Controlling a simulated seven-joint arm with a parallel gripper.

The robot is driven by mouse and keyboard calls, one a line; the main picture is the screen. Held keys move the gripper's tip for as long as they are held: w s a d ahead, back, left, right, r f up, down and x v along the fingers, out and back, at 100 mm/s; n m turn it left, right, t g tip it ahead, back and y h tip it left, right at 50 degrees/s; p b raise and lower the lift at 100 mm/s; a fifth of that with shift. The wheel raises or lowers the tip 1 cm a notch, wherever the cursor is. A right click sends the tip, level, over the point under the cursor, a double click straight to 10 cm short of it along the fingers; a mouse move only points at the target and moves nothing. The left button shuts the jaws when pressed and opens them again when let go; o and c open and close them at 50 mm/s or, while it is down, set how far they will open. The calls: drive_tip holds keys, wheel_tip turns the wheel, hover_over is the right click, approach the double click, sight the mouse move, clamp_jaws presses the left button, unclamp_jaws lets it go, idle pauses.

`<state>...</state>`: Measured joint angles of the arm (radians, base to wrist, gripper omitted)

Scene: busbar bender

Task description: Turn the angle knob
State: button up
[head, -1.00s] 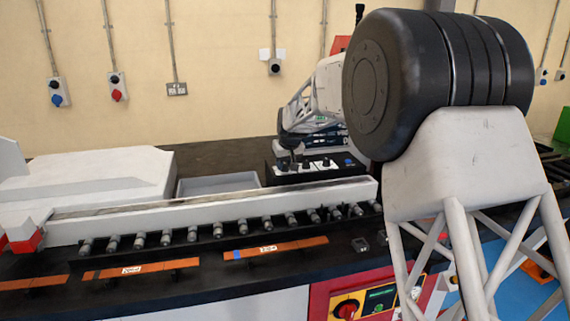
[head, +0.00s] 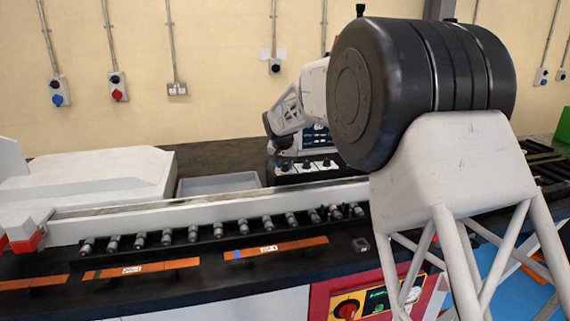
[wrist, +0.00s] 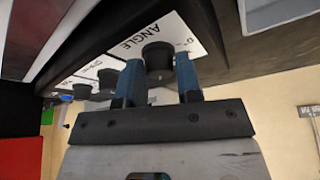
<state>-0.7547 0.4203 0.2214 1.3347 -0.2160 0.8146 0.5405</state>
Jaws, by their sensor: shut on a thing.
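The angle knob (wrist: 157,52) is a dark round knob on a panel, beside a white label reading "ANGLE" in the wrist view. My gripper (wrist: 158,68) has its two blue fingers on either side of the knob and is shut on it. Its pointer mark is not readable. In the head view, my gripper (head: 284,160) is small at the left end of the control panel (head: 312,166), under my wrist. The angle knob is hidden or too small to make out there.
More knobs (wrist: 107,77) sit along the panel in the wrist view. In the head view, a row of rollers (head: 190,234) and a white rail (head: 150,218) lie in front of the panel. A grey tray (head: 218,183) is left of it. My arm blocks the right side.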

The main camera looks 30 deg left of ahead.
drive_tip(key=shift+m, duration=0.4)
drive_tip(key=o, duration=0.9)
drive_tip(key=shift+v, duration=3.9)
drive_tip(key=shift+a, duration=0.1)
